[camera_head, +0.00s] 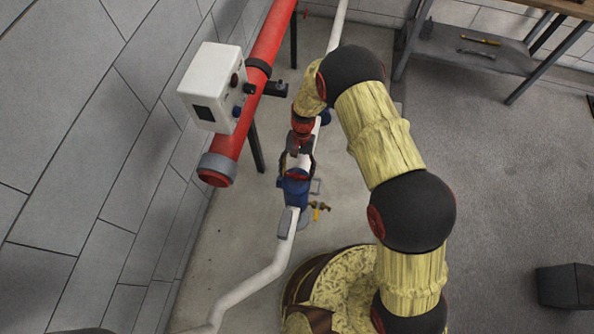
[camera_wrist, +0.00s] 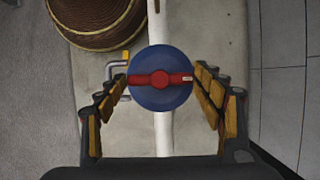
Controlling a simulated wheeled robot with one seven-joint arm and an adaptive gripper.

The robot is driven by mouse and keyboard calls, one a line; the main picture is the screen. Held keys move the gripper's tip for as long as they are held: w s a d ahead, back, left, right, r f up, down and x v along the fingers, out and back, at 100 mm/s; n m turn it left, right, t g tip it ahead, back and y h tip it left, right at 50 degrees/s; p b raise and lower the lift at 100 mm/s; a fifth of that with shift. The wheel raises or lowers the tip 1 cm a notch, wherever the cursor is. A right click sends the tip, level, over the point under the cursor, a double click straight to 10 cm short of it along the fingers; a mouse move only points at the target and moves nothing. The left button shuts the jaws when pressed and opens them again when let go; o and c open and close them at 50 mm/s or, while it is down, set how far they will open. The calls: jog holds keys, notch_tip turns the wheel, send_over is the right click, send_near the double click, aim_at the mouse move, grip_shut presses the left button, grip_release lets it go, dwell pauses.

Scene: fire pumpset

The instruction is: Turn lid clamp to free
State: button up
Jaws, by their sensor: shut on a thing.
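The lid clamp (camera_wrist: 160,79) is a red bar with a round hub, lying across a round blue lid (camera_wrist: 160,100) in the wrist view. The bar runs nearly level from left to right in that view. My gripper (camera_wrist: 162,82) has one finger at each end of the bar and is shut on it. In the head view, my gripper (camera_head: 297,163) points down over the blue housing (camera_head: 294,188) on the white pipe.
A red pipe (camera_head: 268,45) with a white control box (camera_head: 213,85) stands left of my arm by the tiled wall. A small yellow-handled valve (camera_head: 318,209) sits beside the blue housing. A workbench (camera_head: 470,55) stands at the back right. Grey floor at right is mostly clear.

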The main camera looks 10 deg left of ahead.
dwell(0.6)
jog(key=o, duration=1.1)
jog(key=shift+o, duration=0.2)
jog(key=shift+r, duration=0.1)
jog(key=v, duration=1.2)
